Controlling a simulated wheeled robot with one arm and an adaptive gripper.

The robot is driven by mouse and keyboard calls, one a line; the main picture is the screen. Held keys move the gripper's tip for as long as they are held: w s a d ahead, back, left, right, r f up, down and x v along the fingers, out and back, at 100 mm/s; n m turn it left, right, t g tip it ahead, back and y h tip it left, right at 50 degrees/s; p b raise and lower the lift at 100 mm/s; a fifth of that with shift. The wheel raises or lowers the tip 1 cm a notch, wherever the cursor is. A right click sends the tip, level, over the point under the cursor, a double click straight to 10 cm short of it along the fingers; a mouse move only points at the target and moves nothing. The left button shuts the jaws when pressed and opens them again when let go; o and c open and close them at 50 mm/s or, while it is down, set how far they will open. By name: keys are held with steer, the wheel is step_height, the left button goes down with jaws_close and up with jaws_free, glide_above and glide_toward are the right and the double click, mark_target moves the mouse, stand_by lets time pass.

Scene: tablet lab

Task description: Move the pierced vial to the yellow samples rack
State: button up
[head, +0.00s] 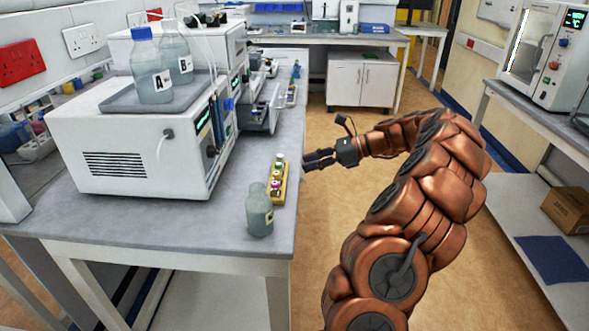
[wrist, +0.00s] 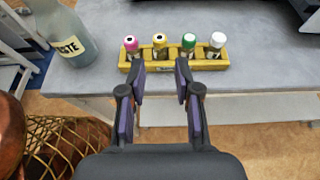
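A yellow rack (head: 278,185) stands near the right edge of the bench, with several capped vials in it. In the wrist view the rack (wrist: 182,67) holds, left to right, a pink-capped vial (wrist: 131,46), a yellow-capped vial (wrist: 160,45), a green-capped vial (wrist: 188,45) and a white-capped vial (wrist: 216,45). The coloured caps seem to have dark centres; which vial is pierced I cannot tell. My gripper (head: 318,160) is just off the bench edge, right of the rack. In the wrist view my gripper (wrist: 160,78) is open and empty, its fingers pointing at the rack.
A bottle (head: 259,212) labelled "…STE" stands beside the rack. A white instrument (head: 130,140) carrying bottles A (head: 152,68) and B (head: 175,50) fills the bench's left. The floor right of the bench is open.

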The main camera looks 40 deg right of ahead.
steer(key=shift+v, duration=1.35)
